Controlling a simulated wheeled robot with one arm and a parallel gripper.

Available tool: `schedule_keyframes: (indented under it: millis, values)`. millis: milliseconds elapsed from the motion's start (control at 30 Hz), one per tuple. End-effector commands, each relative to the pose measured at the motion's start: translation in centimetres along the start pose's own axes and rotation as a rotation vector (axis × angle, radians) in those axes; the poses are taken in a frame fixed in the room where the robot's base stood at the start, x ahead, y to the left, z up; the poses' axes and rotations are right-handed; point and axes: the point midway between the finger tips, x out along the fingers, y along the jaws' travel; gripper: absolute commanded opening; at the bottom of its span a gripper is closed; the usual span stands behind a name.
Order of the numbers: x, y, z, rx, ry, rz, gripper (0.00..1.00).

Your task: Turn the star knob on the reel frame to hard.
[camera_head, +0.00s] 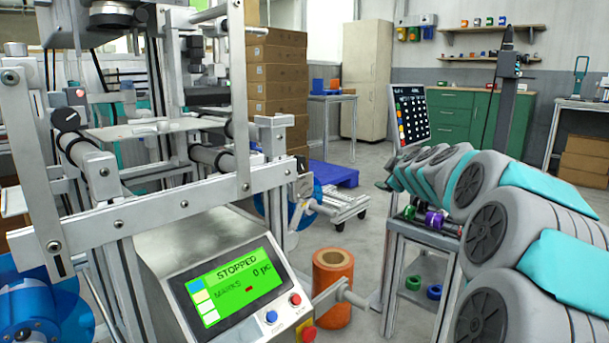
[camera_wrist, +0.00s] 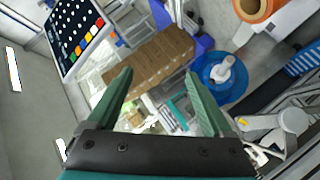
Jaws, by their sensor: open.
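The metal reel frame (camera_head: 190,200) fills the left of the head view. A black round knob (camera_head: 66,119) with a pale mark sits on its left side, at the end of a roller; I cannot tell for sure that it is the star knob, nor read any setting. A blue reel (camera_wrist: 215,82) with a white hub shows right of centre in the wrist view. My gripper (camera_wrist: 158,74) is open and empty in the wrist view, its two green fingers apart. My arm reaches away on the right of the head view, well apart from the black knob.
A control box (camera_head: 225,285) with a green "STOPPED" screen stands in front of the frame. An orange roll (camera_head: 332,285) stands on the floor. A metal cart (camera_head: 420,240) and a dark button panel (camera_head: 411,115) are near my arm. Open floor lies behind.

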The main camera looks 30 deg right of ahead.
Motion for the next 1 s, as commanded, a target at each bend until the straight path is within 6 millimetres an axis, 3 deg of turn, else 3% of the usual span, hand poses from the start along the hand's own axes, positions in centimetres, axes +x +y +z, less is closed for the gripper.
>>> schedule_keyframes:
  millis: [33, 100, 233, 333, 500, 1000]
  values:
    - [0.3, -3.0, -1.6, 0.102, 0.089, -0.090, 0.85]
    - [-0.2, -6.0, -4.5, 0.232, 0.218, -0.213, 0.85]
    - [-2.3, -8.9, -9.5, 0.412, 0.441, -0.380, 0.85]
    - [-4.0, -9.5, -12.0, 0.498, 0.565, -0.456, 0.85]
    - [-5.3, -9.6, -13.9, 0.553, 0.656, -0.507, 0.85]
    - [-0.8, -11.3, -18.3, 0.552, 0.655, -0.508, 0.85]
